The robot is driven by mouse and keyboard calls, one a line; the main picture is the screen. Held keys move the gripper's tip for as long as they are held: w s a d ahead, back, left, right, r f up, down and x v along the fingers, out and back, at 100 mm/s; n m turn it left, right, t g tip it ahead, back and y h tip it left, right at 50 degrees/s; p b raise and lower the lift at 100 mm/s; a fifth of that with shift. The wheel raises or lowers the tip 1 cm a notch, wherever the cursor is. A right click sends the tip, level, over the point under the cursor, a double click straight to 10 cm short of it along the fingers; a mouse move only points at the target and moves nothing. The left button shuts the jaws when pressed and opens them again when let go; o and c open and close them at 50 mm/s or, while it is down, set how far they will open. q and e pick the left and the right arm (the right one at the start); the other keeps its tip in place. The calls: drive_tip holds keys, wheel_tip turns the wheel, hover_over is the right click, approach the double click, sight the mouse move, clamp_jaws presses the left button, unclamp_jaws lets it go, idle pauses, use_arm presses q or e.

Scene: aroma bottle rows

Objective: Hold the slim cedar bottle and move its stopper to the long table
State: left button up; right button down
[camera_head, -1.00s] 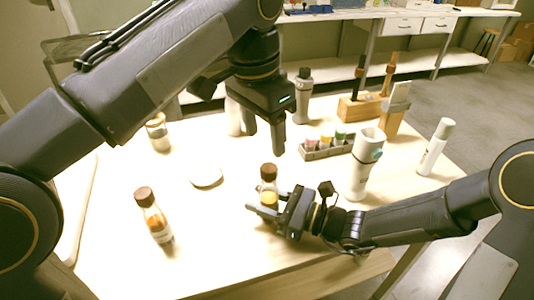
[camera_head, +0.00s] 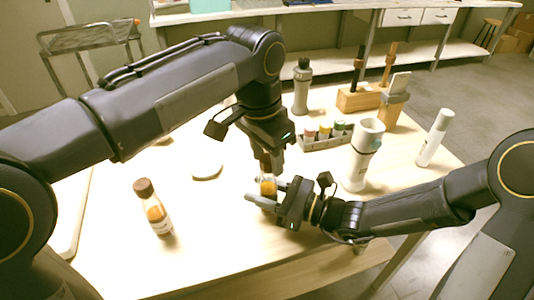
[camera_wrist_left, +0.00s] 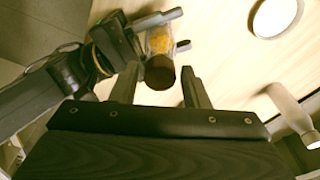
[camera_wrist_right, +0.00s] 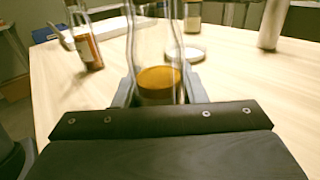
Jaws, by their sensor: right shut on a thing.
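The slim clear bottle (camera_head: 268,186) holds amber liquid and stands upright on the pale wooden table (camera_head: 215,245). My right gripper (camera_head: 264,197) is shut around its body from the right; the bottle also fills the middle of the right wrist view (camera_wrist_right: 160,85). Its dark brown stopper (camera_wrist_left: 160,72) is in place on the neck. My left gripper (camera_wrist_left: 158,88) is open just above, its fingertips one on each side of the stopper and not closed on it. In the head view the left gripper (camera_head: 268,160) mostly hides the stopper.
Another brown-capped amber bottle (camera_head: 155,210) stands at the left. A white round dish (camera_head: 207,170) lies behind. A long bench (camera_head: 330,14) is at the back.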

sight(267, 159)
use_arm(q)
drive_tip(key=c, duration=0.8)
drive_tip(key=shift+r, duration=0.1)
drive_tip(key=shift+c, duration=0.2)
drive_tip(key=shift+r, duration=1)
drive_tip(key=shift+r, duration=2)
use_arm(e)
drive_tip(key=c, duration=0.8)
unclamp_jaws()
